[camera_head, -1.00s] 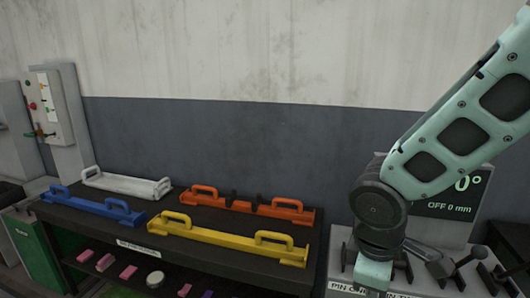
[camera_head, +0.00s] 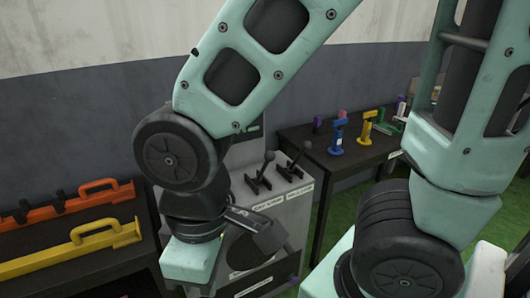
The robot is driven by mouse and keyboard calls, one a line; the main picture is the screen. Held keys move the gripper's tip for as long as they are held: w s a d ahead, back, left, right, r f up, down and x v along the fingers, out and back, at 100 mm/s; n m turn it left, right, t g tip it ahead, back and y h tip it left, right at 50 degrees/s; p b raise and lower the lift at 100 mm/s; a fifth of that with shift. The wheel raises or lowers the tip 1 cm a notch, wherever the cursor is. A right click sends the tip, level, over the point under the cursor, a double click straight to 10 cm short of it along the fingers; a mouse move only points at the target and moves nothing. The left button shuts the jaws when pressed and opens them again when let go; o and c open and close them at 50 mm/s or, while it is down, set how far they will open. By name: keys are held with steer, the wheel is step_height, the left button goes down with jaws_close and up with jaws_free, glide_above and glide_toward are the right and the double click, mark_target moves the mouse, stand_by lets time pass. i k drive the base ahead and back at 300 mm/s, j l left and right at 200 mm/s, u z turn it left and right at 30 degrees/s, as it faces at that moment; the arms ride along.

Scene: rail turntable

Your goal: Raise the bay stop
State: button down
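A grey control console (camera_head: 304,212) stands in the middle, partly behind my arm. Two black levers with round knobs rise from its top, a left lever (camera_head: 263,172) and a right lever (camera_head: 297,165). Both lean in their slotted mounts, and white labels lie in front of them, too small to read surely. I cannot tell which part is the bay stop. My gripper (camera_head: 262,232) seems to be the dark part in front of the console, below the levers and apart from them. Its fingers cannot be made out. My arm hides the console's left side and display.
A dark bench at left carries an orange handled bar (camera_head: 65,208) and a yellow one (camera_head: 75,250). A dark table (camera_head: 345,160) at right holds blue (camera_head: 337,135) and yellow (camera_head: 368,128) upright pieces and small blocks. Green floor (camera_head: 345,205) shows between console and table.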

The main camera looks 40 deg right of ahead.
mark_target(269, 157)
steer(key=z, duration=0.4)
steer(key=i+j+z, duration=0.1)
steer(key=z, duration=0.25)
steer(key=j+z, duration=0.2)
steer(key=z, duration=0.2)
steer(key=i, duration=0.05)
